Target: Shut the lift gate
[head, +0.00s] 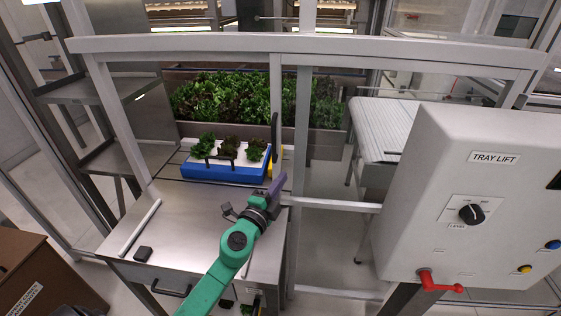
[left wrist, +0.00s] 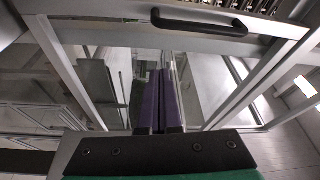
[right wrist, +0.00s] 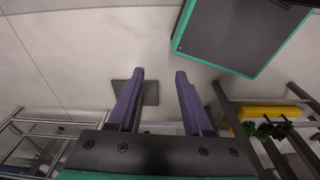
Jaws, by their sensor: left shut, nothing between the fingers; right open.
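The lift gate (head: 276,95) shows almost edge-on in the head view, as a narrow pale upright with a dark handle (head: 275,130) on it. In the left wrist view the black bar handle (left wrist: 200,22) sits on a pale frame bar at the top, with what looks like a clear pane below. My left gripper (head: 277,187) is shut and empty, below the handle in the head view; its purple fingers (left wrist: 159,90) point toward the frame. Whether they touch it I cannot tell. My right gripper (right wrist: 154,80) is open and empty, and is out of the head view.
A blue tray (head: 222,172) with lettuce heads stands on the steel table (head: 185,215). The tray lift box (head: 455,190), with a dial and red lever, stands at right. A conveyor (head: 385,125) lies behind it. A brown box (head: 40,275) stands at lower left.

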